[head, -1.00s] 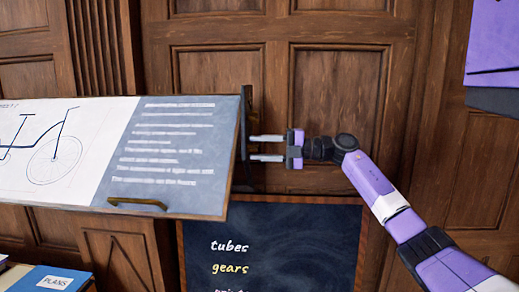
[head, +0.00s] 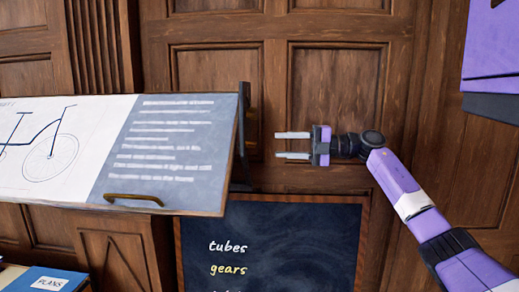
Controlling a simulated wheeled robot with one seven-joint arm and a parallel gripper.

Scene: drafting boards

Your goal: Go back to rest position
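My gripper (head: 293,145) is in the middle of the head view, pointing left. Its two pale fingers are apart with nothing between them. The fingertips are to the right of the drafting board (head: 183,203), with a gap between them and its right edge. The board is tilted and carries a bicycle drawing (head: 50,147) and a panel of white writing (head: 165,140). The board's left part is out of view.
A chalkboard (head: 310,240) with "tubes" and "gears" stands below my gripper. A brass handle (head: 133,200) sits on the board's lower edge. Books (head: 45,280) lie at the lower left. Wood panelling (head: 337,90) fills the back.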

